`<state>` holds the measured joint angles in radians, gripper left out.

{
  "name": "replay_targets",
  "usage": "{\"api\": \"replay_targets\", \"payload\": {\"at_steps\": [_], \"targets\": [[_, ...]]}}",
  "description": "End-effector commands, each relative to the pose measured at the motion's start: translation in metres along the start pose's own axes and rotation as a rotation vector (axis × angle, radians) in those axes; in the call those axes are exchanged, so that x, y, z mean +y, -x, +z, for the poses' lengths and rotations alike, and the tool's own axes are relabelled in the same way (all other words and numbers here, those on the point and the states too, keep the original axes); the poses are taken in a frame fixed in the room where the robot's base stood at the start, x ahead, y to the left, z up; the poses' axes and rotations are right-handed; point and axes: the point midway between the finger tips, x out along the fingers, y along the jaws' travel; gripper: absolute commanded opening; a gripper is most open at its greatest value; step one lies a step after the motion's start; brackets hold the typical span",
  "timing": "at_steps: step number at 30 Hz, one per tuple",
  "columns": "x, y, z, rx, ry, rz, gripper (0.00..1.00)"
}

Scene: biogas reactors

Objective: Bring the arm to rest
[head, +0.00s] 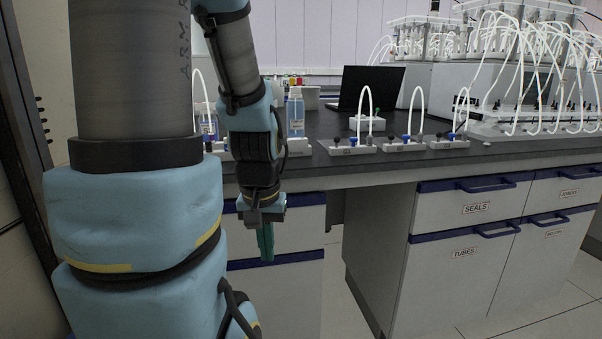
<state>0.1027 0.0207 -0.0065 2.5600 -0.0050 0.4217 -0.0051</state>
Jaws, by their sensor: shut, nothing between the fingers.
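My arm fills the left of the head view, with blue covers and grey links, and folds down at the wrist. My gripper (266,243) hangs pointing down in front of the bench's drawer fronts, below the level of the bench top. Its greenish fingers are together, with nothing seen between them. It looks apart from the bench (345,173), though the exact gap cannot be told. Part of the bench and the things on it are hidden behind my arm.
White holders with tubes, such as one at the bench's front edge (351,147), stand close to my forearm. A bottle (295,112) stands just behind it. A black laptop (370,88) and reactors (520,75) are further back. Open floor (344,290) shows between the cabinets.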

Motion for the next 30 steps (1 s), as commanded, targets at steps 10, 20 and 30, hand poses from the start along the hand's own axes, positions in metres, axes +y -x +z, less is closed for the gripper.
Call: {"api": "replay_targets", "payload": {"at_steps": [10, 20, 30], "targets": [[0.0, 0.096, -0.013, 0.0, 0.0, 0.0, 0.0], [0.001, 0.169, -0.024, 0.0, 0.0, 0.0, 0.0], [0.001, 0.193, -0.027, 0.0, 0.0, 0.0, 0.0]]}}
